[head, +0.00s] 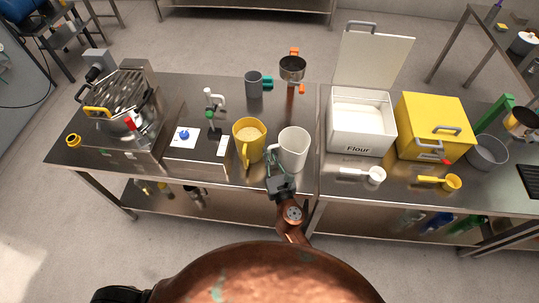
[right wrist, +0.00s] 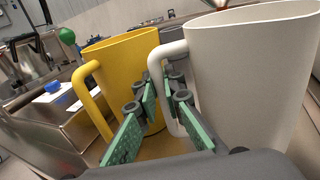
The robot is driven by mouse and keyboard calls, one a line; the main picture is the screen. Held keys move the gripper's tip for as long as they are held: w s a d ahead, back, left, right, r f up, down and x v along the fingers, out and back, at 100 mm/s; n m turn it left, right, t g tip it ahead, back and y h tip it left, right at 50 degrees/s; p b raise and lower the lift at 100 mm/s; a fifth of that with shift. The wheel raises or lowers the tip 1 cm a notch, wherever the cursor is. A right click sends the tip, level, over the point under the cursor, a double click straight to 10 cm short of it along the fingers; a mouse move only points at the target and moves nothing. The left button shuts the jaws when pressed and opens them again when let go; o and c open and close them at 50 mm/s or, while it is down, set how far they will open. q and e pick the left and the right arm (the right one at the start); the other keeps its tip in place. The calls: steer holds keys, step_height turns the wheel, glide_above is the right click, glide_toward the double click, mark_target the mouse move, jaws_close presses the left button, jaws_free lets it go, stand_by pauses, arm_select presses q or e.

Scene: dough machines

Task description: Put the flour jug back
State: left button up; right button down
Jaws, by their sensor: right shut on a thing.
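A white jug (head: 293,150), which I take to be the flour jug, is upright at the front of the steel table. It looks empty in the head view. My right gripper (head: 279,178) comes from the front edge and is shut on its handle. In the right wrist view the green-padded fingers (right wrist: 167,98) are around the handle of the white jug (right wrist: 255,80). I cannot tell whether its base touches the table. The white bin (head: 347,141) marked Flour stands to the right with its lid raised and white contents. My left gripper is not in view.
A yellow jug (head: 248,145) with pale contents stands close on the left of the white jug. A scale (head: 187,140) and a steel machine (head: 122,112) are farther left. A yellow bin (head: 432,128), white scoop (head: 374,176) and yellow scoop (head: 451,182) are on the right.

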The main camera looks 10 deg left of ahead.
steer(key=shift+r, duration=0.1)
steer(key=c, duration=2)
jaws_free()
steer(key=shift+f, duration=0.2)
steer(key=shift+c, duration=0.2)
steer(key=shift+r, duration=0.25)
steer(key=v, duration=1.2)
steer(key=shift+f, duration=0.15)
